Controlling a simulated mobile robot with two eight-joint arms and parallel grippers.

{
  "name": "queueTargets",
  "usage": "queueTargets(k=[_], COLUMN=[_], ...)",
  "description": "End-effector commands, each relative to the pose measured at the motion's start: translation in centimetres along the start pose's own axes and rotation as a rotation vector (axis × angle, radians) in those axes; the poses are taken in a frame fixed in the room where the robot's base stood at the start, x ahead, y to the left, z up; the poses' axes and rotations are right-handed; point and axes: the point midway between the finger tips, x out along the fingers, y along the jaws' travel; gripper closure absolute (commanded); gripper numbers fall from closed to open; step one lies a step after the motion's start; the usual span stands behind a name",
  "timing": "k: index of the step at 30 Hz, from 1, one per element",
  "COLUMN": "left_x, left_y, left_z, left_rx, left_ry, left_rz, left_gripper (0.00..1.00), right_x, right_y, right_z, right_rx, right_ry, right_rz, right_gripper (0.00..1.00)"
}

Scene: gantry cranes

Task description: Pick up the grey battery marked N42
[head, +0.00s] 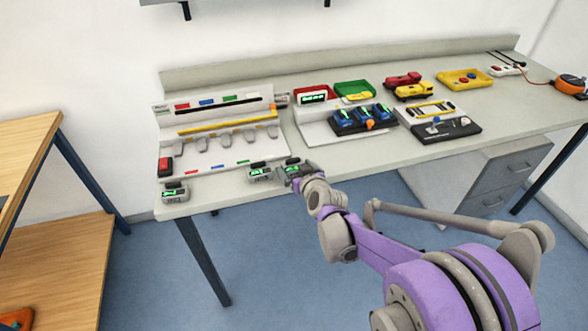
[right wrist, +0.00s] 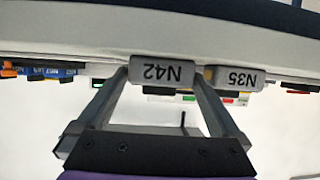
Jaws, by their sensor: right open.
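The grey battery marked N42 (right wrist: 150,72) shows upside down in the right wrist view, its label facing my right gripper (right wrist: 162,86). My right gripper is open, with one finger on each side of the N42 battery. I cannot tell whether the fingers touch it. In the head view the N42 battery (head: 291,162) is at the bench's front edge, partly hidden by my right gripper (head: 294,175). A similar grey battery marked N35 (right wrist: 238,78) is close beside it; one finger overlaps its near end in the picture. My left gripper is not in view.
The N35 battery (head: 261,175) is just left of the gripper. Another grey battery (head: 175,194) stands at the bench's left front corner. A white slotted rack (head: 220,125) stands behind them. The bench (head: 340,165) is clear to the right of the gripper.

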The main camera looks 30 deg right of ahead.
Motion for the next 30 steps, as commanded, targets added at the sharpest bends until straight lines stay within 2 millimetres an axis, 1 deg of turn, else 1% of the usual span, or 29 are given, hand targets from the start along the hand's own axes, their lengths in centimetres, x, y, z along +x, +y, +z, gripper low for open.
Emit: queueTargets(k=[1, 4, 11, 14, 18, 23, 24, 25, 30], left_x=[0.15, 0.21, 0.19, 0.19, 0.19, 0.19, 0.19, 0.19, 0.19], left_y=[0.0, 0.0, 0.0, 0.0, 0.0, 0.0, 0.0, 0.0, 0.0], left_z=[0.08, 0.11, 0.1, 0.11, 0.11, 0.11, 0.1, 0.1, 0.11], left_rx=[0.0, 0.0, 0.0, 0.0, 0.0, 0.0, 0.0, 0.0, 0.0], left_ry=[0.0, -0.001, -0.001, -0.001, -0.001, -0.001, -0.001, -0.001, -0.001], left_rz=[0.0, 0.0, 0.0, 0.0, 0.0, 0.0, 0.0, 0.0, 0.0], left_gripper=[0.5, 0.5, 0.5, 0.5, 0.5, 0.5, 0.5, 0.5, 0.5], right_x=[0.74, 1.41, 1.52, 1.51, 1.5, 1.49, 1.49, 1.49, 1.48], right_y=[-0.03, -0.04, -0.04, -0.04, -0.04, -0.04, -0.04, -0.04, -0.03], right_z=[0.09, 0.08, 0.04, 0.04, 0.05, 0.05, 0.05, 0.05, 0.02], right_rx=[0.0, 0.001, 0.001, 0.001, 0.001, 0.001, 0.001, 0.001, 0.001], right_ry=[0.0, 0.0, 0.0, 0.0, 0.0, 0.0, 0.0, 0.0, 0.0], right_rz=[-0.001, -0.001, -0.001, -0.001, -0.001, -0.001, -0.001, -0.001, 0.0], right_gripper=[0.0, 0.0, 0.0, 0.16, 0.41, 0.7, 0.77, 0.81, 0.81])
